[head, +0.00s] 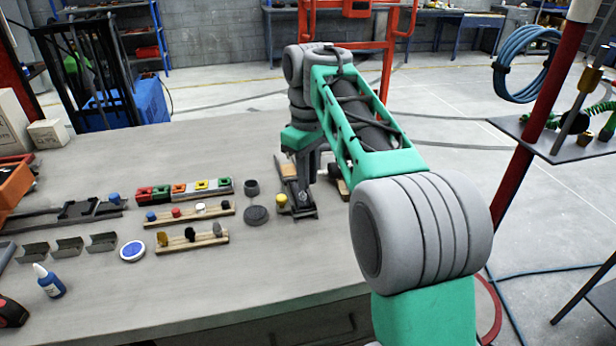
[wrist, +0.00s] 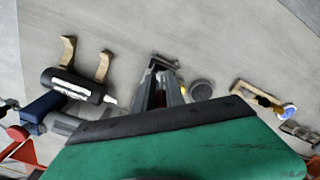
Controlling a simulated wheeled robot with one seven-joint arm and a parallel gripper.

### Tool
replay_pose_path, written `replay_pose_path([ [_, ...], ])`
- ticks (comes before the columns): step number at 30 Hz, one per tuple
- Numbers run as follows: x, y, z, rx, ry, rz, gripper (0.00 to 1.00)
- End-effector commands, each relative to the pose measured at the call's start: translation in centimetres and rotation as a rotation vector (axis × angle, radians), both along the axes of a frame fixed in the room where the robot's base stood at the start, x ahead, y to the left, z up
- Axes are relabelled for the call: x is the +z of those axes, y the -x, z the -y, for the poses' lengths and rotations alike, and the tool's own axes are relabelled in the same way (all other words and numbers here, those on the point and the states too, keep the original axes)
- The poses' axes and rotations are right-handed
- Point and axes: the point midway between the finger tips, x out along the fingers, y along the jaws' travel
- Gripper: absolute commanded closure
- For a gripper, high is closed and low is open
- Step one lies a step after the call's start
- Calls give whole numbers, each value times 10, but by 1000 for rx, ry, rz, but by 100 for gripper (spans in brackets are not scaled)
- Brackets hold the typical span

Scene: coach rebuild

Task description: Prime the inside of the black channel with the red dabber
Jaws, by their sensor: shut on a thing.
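My gripper (head: 312,170) is over the right part of the bench, above a dark metal tool (head: 299,200) with a pale wooden part. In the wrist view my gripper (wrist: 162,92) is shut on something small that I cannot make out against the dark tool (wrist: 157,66). A red-topped dabber (head: 176,212) stands in a wooden rack, between a blue and a white one. Three small folded channels lie at the left; the right one (head: 102,242) looks darkest, but I cannot be sure which is black. The insides of the channels are hard to see.
A row of coloured blocks (head: 185,190) stands behind the wooden rack (head: 211,216). A second rack (head: 192,243) stands in front. A dark cup (head: 252,187), a round disc (head: 256,216) and a yellow knob (head: 282,200) are near my gripper. The bench's front middle is clear.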

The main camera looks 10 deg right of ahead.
Motion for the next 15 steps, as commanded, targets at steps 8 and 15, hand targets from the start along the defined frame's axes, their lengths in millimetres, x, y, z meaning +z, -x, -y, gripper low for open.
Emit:
replay_pose_path([
  [8, 14, 0, 1, -1, 0, 1, 100],
  [15, 24, 0, 1, -1, 0, 1, 100],
])
